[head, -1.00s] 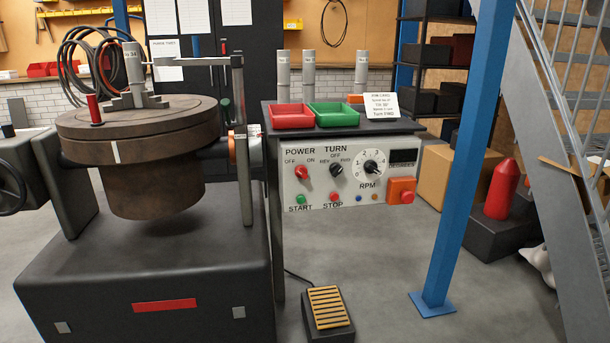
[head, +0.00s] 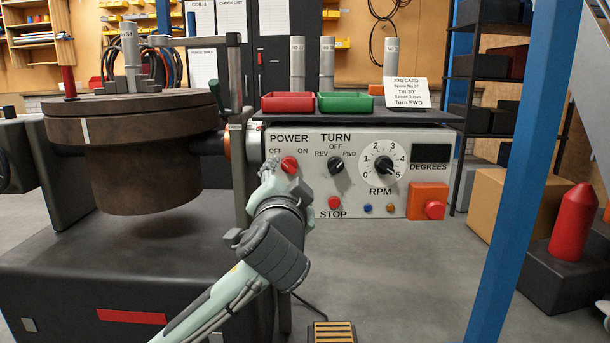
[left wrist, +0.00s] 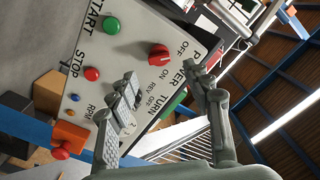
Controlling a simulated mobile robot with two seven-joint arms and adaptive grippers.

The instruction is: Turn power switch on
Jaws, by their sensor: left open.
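The red power switch (head: 289,165) is a round knob on the white control panel (head: 385,205), below the POWER label with OFF at left and ON at right. I cannot tell for sure which mark it points to. It also shows in the left wrist view (left wrist: 159,55). My left gripper (head: 269,168) is at the panel, just left of and below the knob. In the left wrist view its open fingers (left wrist: 161,73) are spread on either side of the knob's line, with nothing between them. I cannot tell whether they touch it. My right gripper is not in view.
The turn knob (head: 336,165), rpm dial (head: 383,163), red stop button (head: 334,203) and orange emergency stop box (head: 428,200) share the panel. The green start button (left wrist: 112,26) shows in the wrist view. A dark turntable (head: 150,150) stands left; a blue post (head: 525,150) stands right.

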